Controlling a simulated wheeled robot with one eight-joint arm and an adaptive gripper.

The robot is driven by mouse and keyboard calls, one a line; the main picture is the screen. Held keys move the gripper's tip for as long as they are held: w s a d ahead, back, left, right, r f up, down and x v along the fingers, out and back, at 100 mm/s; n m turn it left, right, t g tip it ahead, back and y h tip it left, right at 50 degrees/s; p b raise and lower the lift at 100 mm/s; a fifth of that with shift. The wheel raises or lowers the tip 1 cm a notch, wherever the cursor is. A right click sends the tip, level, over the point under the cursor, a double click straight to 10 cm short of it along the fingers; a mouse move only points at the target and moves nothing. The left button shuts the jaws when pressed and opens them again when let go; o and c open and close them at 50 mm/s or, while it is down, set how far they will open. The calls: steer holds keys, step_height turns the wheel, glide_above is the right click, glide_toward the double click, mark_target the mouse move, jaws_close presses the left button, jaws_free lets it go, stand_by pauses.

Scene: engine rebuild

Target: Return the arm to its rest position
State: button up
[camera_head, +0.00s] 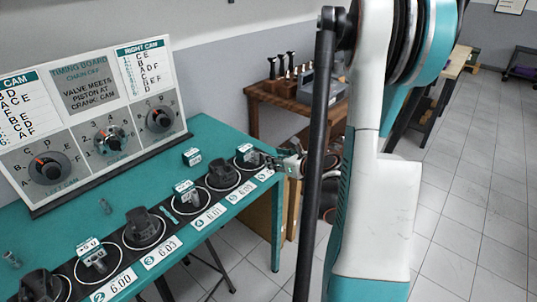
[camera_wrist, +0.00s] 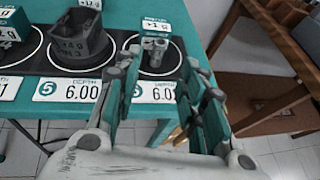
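My gripper (camera_head: 276,161) is at the right end of the teal table (camera_head: 215,131) in the head view. In the wrist view my gripper (camera_wrist: 163,62) is open, with its two teal-padded fingers apart and nothing held between them. That part looks clear of both fingers. The finger ends partly cover the depth label in front of it. My arm covers part of the room in the head view.
A timing board (camera_head: 90,85) with three dials stands at the table's back. Several dark pistons, such as one (camera_head: 144,226), sit along the ringed row. A wooden bench (camera_head: 266,122) with tools stands behind. Tiled floor (camera_head: 465,225) is open at right.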

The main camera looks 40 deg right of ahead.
steer(key=shift+s+a+r, duration=0.1)
steer(key=shift+s+r, duration=0.15)
steer(key=shift+s, duration=0.45)
